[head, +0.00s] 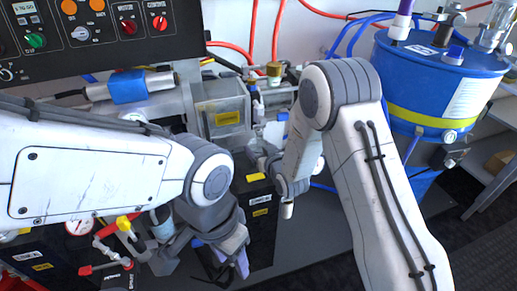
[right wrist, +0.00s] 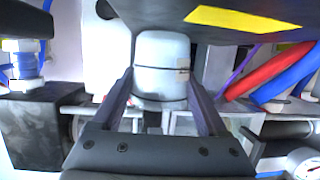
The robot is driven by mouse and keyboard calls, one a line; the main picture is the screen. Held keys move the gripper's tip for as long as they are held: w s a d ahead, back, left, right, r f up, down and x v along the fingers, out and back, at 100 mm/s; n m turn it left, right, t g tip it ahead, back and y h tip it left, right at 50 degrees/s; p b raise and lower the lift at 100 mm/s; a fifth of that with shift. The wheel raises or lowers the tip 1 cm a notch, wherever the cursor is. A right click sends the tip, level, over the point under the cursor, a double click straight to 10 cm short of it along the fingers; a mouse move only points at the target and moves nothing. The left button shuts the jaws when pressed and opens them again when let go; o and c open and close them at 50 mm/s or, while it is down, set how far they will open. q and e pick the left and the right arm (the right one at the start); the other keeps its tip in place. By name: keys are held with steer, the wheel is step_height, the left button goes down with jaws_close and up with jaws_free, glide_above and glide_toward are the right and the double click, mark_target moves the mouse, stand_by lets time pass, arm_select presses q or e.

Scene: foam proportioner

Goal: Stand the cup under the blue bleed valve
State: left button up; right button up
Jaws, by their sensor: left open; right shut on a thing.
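In the right wrist view a pale grey-white rounded cup (right wrist: 162,62) stands between the two fingers of my right gripper (right wrist: 161,86), which is shut on it. In the head view my right gripper (head: 263,158) is at the middle, below the grey pump block, partly hidden by my right arm; the cup is hard to make out there. A blue fitting (right wrist: 27,66) shows at the left of the right wrist view, apart from the cup; I cannot tell whether it is the bleed valve. My left gripper (head: 204,262) is low in the head view, open and empty.
A grey block (head: 221,104) with pipes stands behind the grippers, under a black control panel (head: 110,32). A blue tank (head: 435,85) stands at the right. Red and blue hoses run behind. A gauge (head: 79,227) and red-handled valves (head: 105,269) are at the lower left.

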steer(key=shift+f, duration=0.2)
steer(key=o, duration=1.2)
steer(key=shift+o, duration=0.2)
steer(key=shift+r, duration=0.1)
